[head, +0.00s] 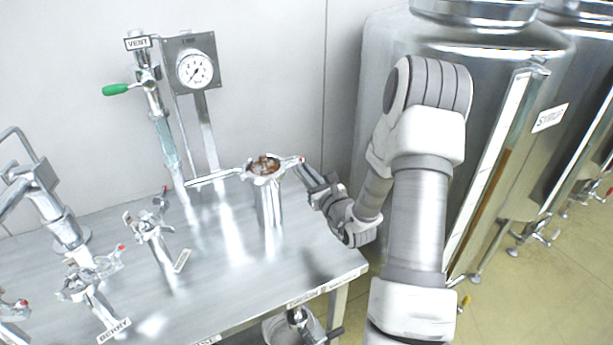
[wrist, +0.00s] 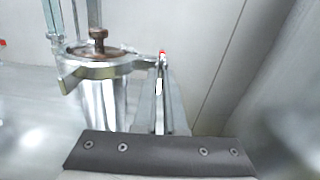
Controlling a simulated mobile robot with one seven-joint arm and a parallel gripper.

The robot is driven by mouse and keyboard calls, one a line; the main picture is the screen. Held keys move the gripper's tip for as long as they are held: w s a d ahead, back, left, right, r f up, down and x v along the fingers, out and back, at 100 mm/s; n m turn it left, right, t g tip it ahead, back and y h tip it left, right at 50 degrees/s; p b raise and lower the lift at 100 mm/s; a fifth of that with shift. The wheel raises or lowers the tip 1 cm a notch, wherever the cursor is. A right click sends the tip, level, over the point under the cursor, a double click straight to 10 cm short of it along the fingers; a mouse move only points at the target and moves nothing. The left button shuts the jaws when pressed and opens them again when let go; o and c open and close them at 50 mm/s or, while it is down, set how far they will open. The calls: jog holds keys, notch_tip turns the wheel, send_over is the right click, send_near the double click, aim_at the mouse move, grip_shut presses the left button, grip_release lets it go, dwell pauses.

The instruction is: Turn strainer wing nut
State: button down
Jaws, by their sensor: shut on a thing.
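The strainer (head: 268,205) is an upright steel cylinder on the table, with reddish-brown matter in its open top. It also shows in the wrist view (wrist: 103,100). A clamp ring around its rim has a long arm to the left. On the right is a red-tipped part (head: 299,160), which looks like the wing nut; its red tip shows in the wrist view (wrist: 162,53). My gripper (head: 303,167) reaches in from the right at rim height. Its fingers (wrist: 161,80) are shut on this red-tipped part; the exact contact is hard to see.
A pressure gauge (head: 195,69) and a green-handled vent valve (head: 122,89) stand behind. Several clamped pipe fittings (head: 150,228) fill the left of the steel table (head: 215,285). A large tank (head: 490,90) stands behind my arm. The table right of the strainer is mostly clear.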

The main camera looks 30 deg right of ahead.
dwell(0.4)
jog(key=c, duration=1)
grip_release()
jog(key=shift+s+d+p, duration=0.2)
jog(key=shift+s+p, duration=1.15)
jog(key=shift+s, duration=3)
jog(key=shift+s+d+p, duration=0.15)
jog(key=shift+s+p, duration=1.2)
jog(key=shift+s, duration=3)
